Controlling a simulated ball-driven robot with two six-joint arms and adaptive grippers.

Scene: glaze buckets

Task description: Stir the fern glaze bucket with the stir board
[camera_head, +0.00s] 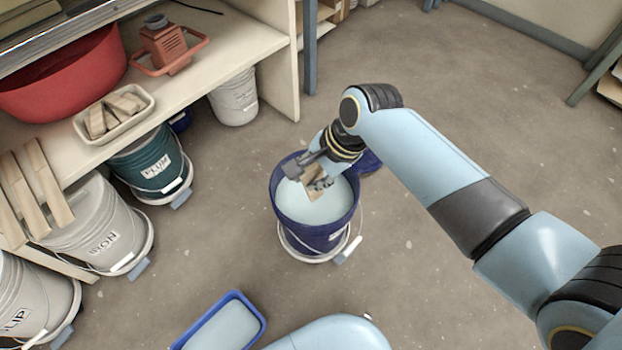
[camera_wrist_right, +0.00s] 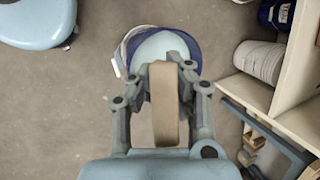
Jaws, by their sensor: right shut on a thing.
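A dark blue bucket (camera_head: 290,215) full of pale blue glaze (camera_head: 335,203) stands on a wheeled base on the floor, mid-view. Its label is turned away and I cannot read it, so I cannot tell if it is fern. My right gripper (camera_head: 318,178) is over the bucket's mouth, shut on the tan stir board (camera_head: 313,188). The board also shows between the fingers in the right wrist view (camera_wrist_right: 165,105), with the bucket (camera_wrist_right: 188,48) beyond it. I cannot tell whether the board's lower end touches the glaze. My left gripper is out of view.
A bench (camera_head: 208,92) on the left carries a red basin (camera_head: 70,85), a tray of wooden pieces (camera_head: 148,98) and loose boards. Buckets marked PLUM (camera_head: 150,165) and IRON (camera_head: 98,230) stand beneath. A blue tray (camera_head: 262,322) lies in front.

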